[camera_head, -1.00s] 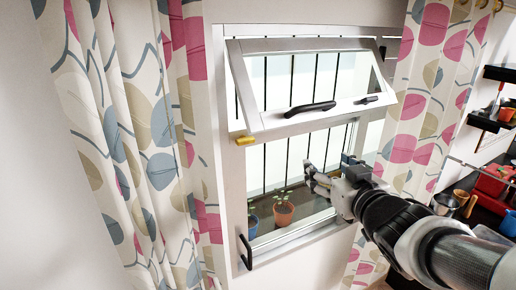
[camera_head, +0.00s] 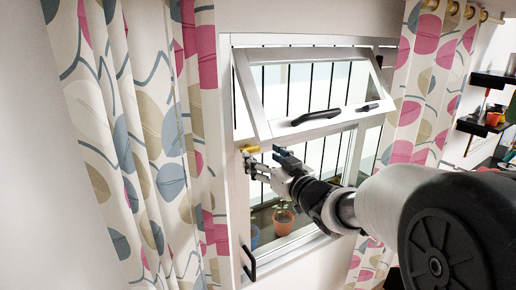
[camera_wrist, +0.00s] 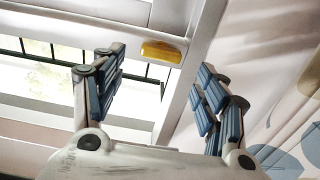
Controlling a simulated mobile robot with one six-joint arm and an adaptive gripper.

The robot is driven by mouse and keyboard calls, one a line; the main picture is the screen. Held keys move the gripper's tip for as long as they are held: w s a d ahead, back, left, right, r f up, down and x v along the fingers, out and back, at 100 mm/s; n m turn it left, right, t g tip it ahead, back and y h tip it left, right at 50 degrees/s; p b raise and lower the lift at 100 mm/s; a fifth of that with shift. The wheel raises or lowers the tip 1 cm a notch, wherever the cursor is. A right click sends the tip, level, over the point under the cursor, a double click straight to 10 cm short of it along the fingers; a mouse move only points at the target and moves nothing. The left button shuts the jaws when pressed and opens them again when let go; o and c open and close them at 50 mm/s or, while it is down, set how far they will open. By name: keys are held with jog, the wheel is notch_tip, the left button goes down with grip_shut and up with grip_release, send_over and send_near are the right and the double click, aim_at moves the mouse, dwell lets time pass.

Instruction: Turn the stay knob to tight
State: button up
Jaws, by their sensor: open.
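The stay knob is a small yellow knob (camera_head: 250,149) on the left side of the window frame, just below the left lower corner of the tilted-open upper sash (camera_head: 300,95). It also shows in the wrist view as a yellow oval (camera_wrist: 161,51), above and between my fingers. My gripper (camera_head: 262,162) is open and empty, just below and to the right of the knob in the head view. In the wrist view my gripper (camera_wrist: 160,85) has its blue-padded fingers spread to either side, with the knob beyond their tips. I see no contact with the knob.
Black handles sit on the upper sash (camera_head: 316,117) and low on the left frame (camera_head: 249,259). A patterned curtain (camera_head: 150,150) hangs close to the left of the frame. Potted plants (camera_head: 284,222) stand behind the window bars, and shelves (camera_head: 490,123) are at the right.

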aim_at(253, 149)
jog(key=shift+p+x, duration=0.45)
jog(key=shift+x, duration=2.35)
jog(key=shift+c, duration=0.3)
jog(key=c, duration=1)
